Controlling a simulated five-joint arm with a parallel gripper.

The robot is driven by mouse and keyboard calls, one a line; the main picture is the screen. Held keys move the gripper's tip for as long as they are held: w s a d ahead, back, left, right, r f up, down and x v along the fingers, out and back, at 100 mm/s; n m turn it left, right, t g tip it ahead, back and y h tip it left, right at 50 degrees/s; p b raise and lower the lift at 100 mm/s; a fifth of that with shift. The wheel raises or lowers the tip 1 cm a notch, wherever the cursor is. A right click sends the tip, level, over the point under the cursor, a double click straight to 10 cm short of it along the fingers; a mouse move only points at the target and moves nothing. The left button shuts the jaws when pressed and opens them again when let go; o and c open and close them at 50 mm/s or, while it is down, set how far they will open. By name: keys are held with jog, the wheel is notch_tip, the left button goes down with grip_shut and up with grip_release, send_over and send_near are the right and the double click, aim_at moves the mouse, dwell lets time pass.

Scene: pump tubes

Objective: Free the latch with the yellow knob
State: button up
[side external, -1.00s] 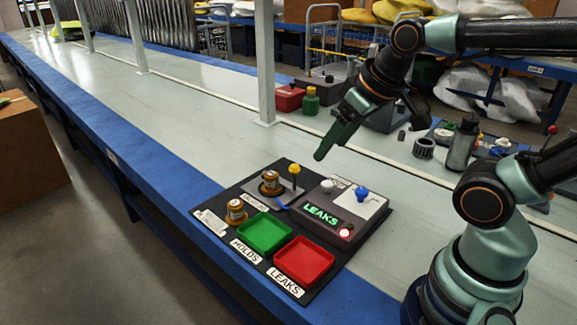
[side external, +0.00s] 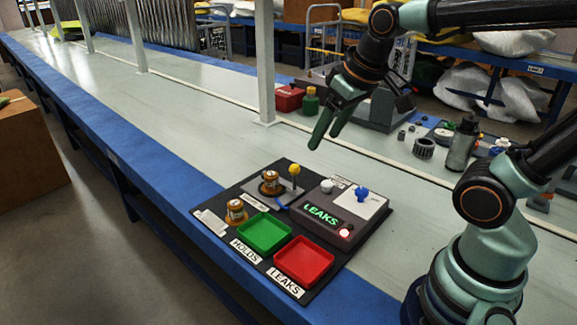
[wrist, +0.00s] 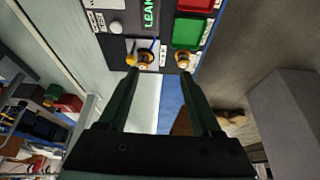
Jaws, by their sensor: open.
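The latch's yellow knob (side external: 294,169) stands upright on a thin stem at the back of the black board. It also shows in the wrist view (wrist: 131,60), near the tip of one finger in the picture. A copper-coloured pump tube (side external: 271,181) sits beside it in the holder, and shows in the wrist view (wrist: 146,60). A second similar tube (side external: 235,211) stands at the board's left. My gripper (side external: 314,143) is open and empty, in the air above and behind the knob, apart from it. In the wrist view its two fingers (wrist: 160,73) are spread wide.
A green tray (side external: 265,248) and a red tray (side external: 324,276) lie in front. A white post (side external: 265,100) stands behind.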

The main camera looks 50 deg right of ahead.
jog(key=w+d+f+m+g, duration=0.1)
jog(key=w+d+f+g, duration=0.2)
jog(key=w, duration=0.6)
jog(key=m+g, duration=0.1)
jog(key=g, duration=0.1)
send_over(295, 167)
jog(key=f, duration=0.6)
jog(key=shift+w+d, duration=0.25)
jog(key=shift+d, duration=0.05)
notch_tip(295, 167, down, 12)
jog(key=shift+f, duration=0.1)
grip_shut()
dwell(0.5)
